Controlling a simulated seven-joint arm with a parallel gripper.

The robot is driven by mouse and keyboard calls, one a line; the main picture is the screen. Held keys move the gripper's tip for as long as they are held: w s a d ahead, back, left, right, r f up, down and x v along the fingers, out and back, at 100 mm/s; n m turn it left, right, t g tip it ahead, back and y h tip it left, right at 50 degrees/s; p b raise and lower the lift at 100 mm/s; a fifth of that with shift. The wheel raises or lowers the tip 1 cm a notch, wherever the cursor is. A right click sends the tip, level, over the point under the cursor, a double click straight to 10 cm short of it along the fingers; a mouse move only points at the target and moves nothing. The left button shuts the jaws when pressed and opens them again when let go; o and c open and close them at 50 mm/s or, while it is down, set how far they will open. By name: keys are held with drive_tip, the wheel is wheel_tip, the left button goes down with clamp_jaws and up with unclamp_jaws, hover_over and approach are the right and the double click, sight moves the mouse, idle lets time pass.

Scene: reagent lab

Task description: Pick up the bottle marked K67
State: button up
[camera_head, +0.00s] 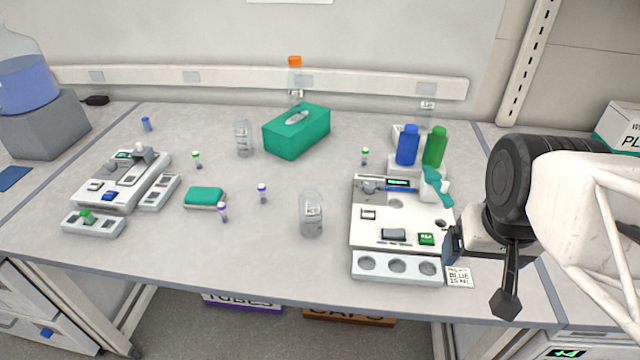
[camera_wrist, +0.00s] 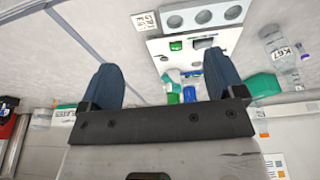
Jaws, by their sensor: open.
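A clear bottle (camera_head: 311,217) stands upright near the middle of the bench, left of the white station with round wells. My gripper (camera_head: 480,275) is at the right of the head view, by the right side of the white station and well to the right of the bottle. In the wrist view my gripper (camera_wrist: 164,82) shows two dark fingers spread apart with nothing between them.
The white station (camera_head: 375,238) lies between my gripper and the bottle. Blue (camera_head: 407,146) and green (camera_head: 435,147) bottles stand behind it. Another clear bottle (camera_head: 243,138) stands left of a green tissue box (camera_head: 298,132). Several small vials are scattered left of the K67 bottle. The bench in front of it is clear.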

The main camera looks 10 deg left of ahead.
drive_tip(key=w+a+f+n+t, duration=0.1)
drive_tip(key=w+a+f+t, duration=0.15)
drive_tip(key=w, duration=0.45)
drive_tip(key=n+t+y, duration=0.5)
drive_tip(key=n+y, duration=0.3)
drive_tip(key=y, duration=0.1)
approach(315, 203)
drive_tip(key=w, duration=0.1)
drive_tip(key=w+a+f, duration=0.1)
drive_tip(key=w, duration=0.1)
drive_tip(key=shift+w+a+f, duration=0.2)
drive_tip(key=shift+w+a, duration=0.05)
drive_tip(key=shift+s+a+f+g+y, duration=0.2)
drive_tip(key=shift+a+g+y, duration=0.1)
drive_tip(key=shift+a, duration=0.2)
drive_tip(key=shift+x, duration=1.25)
drive_tip(key=shift+w, duration=0.15)
